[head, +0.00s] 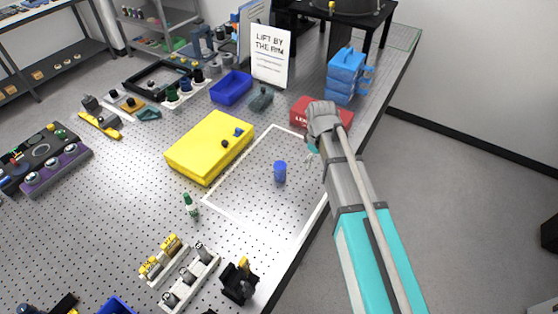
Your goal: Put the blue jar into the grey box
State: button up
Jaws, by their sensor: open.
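The blue jar (279,172) stands upright on the perforated metal table, inside a white rectangular outline. My gripper (312,154) is above the right part of the outline, just right of the jar in the picture and apart from it. It is open, small in the view and partly hidden by my arm, and I see nothing in it. I cannot make out a grey box for certain in this view.
A yellow block (195,152) with small items on it lies left of the outline. A blue bin (231,87), a white sign (271,58), a red box (306,110) and blue drawers (345,76) stand behind.

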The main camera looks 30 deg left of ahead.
aim_at(280, 165)
jog(key=s+a+r+n+p, duration=0.3)
jog(key=a+r+n+p, duration=0.1)
jog(key=a, duration=0.7)
notch_tip(280, 165, up, 3)
jog(key=shift+a+f+p, duration=0.15)
jog(key=shift+p, duration=0.4)
jog(key=shift+f, duration=0.1)
notch_tip(280, 165, down, 8)
jog(key=b, duration=0.8)
jog(key=shift+f+b, duration=0.25)
jog(key=shift+b, duration=0.05)
jog(key=shift+f, duration=0.1)
jog(key=shift+f+b, duration=2.5)
jog(key=shift+b, duration=0.15)
